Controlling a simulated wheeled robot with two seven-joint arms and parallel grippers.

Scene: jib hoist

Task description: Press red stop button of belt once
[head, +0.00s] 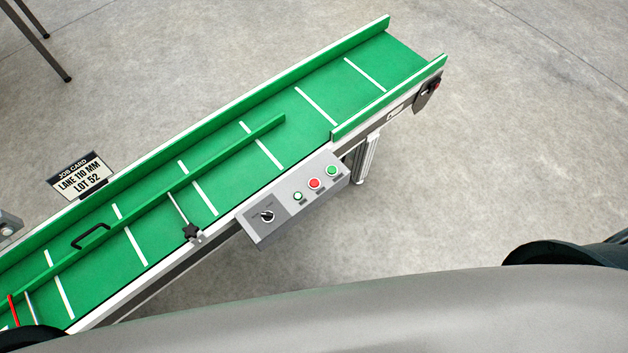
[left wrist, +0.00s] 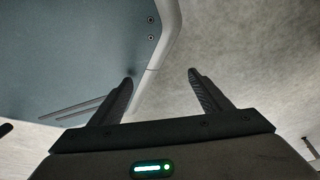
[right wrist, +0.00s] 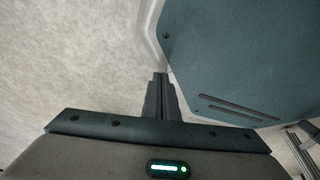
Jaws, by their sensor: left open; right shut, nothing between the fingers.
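The red stop button (head: 315,183) sits on a grey control box (head: 285,212) fixed to the near side of the green belt (head: 230,150). A green button stands on each side of it, and a black rotary knob (head: 267,216) is at the box's left end. In the left wrist view my left gripper (left wrist: 160,78) is open with nothing between its fingers. In the right wrist view my right gripper (right wrist: 160,76) is shut and empty. Neither gripper shows in the head view, and neither wrist view shows the button.
A green guide rail (head: 170,190) with a black handle runs along the belt. A job card (head: 80,177) reading "LANE 110 MM LOT 52" stands at the far edge. A support leg (head: 365,160) is right of the box. The floor (head: 500,170) to the right is clear.

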